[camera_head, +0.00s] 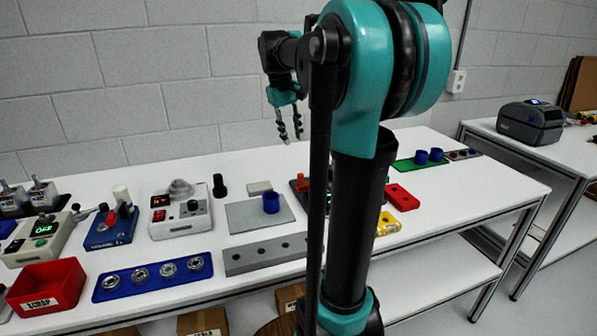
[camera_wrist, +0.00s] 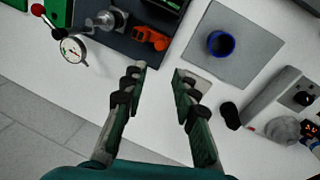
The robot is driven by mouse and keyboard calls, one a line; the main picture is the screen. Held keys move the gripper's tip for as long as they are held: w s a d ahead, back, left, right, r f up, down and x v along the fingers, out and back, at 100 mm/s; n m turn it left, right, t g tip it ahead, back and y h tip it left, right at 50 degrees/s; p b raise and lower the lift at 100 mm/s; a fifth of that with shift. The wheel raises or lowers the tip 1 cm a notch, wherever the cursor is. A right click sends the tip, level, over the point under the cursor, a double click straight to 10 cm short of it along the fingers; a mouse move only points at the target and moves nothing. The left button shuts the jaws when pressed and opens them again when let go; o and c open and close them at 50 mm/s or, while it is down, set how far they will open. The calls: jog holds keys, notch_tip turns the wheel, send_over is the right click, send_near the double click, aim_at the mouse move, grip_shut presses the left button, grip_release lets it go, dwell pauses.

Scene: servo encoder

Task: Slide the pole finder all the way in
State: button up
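No part is marked as the pole finder. An orange piece (camera_wrist: 150,38) on a dark base (camera_wrist: 125,40) in the wrist view may be it, but I cannot be sure. It also shows orange-red in the head view (camera_head: 301,183), where my arm hides much of that base. A metal cylinder (camera_wrist: 108,20) and a dial gauge (camera_wrist: 73,49) are beside it. My gripper (camera_wrist: 160,75) is open and empty, with bare white table between its fingers. In the head view my gripper (camera_head: 290,137) hangs above the back of the table, apart from everything.
A blue cup (camera_wrist: 221,43) stands on a grey plate (camera_wrist: 247,72). A black knob-like part (camera_wrist: 230,115) and a white device (camera_head: 181,218) stand close by. A blue bearing tray (camera_head: 120,292) and red scrap bin (camera_head: 48,287) are at front left. A printer (camera_head: 530,123) is on another table.

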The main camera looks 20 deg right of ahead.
jog(key=d+f, duration=0.1)
jog(key=f, duration=0.8)
jog(key=d+f, duration=0.1)
jog(key=f, duration=0.4)
jog(key=shift+w+d, duration=0.25)
jog(key=shift+d, duration=0.1)
grip_shut()
